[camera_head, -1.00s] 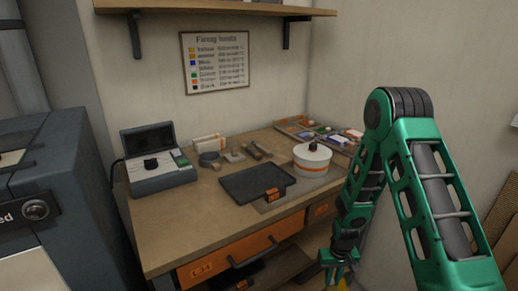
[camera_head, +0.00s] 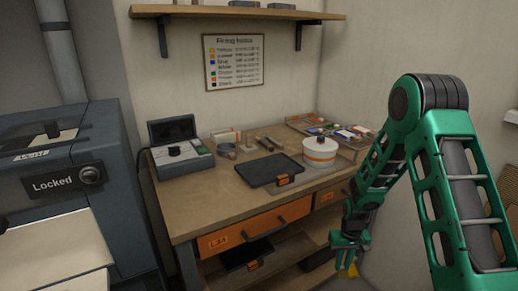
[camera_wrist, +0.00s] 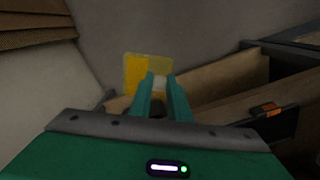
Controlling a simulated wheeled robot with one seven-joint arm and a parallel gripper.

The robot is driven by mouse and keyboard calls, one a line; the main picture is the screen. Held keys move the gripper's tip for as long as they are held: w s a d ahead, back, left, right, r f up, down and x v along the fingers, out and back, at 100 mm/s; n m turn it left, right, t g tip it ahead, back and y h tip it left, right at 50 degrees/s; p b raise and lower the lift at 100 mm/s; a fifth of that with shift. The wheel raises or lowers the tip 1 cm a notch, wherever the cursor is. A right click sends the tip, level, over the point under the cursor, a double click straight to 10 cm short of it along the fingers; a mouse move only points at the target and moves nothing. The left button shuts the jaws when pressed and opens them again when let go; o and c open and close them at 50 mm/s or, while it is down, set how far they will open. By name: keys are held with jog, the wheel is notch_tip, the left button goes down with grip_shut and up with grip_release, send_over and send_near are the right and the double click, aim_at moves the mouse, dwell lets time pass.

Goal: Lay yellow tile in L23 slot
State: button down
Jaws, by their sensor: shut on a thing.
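The yellow tile (camera_wrist: 135,72) is held between the fingertips of my gripper (camera_wrist: 160,84) in the wrist view. It looks flat and square, with a paler, see-through right part. In the head view my gripper (camera_head: 346,262) hangs low at the right of the workbench, with the yellow tile (camera_head: 350,270) partly hidden behind its fingers. I cannot find a slot marked L23 in either view.
The workbench (camera_head: 215,208) carries a dark tray (camera_head: 270,169), a white round pot (camera_head: 320,151) and a control box (camera_head: 180,160). Its orange drawer (camera_head: 250,229) reads L34. A dark machine marked Locked (camera_head: 62,183) stands left. A notice (camera_head: 233,62) hangs behind.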

jog(key=w+r, duration=0.2)
jog(key=r, duration=0.8)
jog(key=w+r, duration=0.3)
jog(key=r, duration=0.7)
jog(key=shift+w+r, duration=0.2)
jog(key=shift+r, duration=0.15)
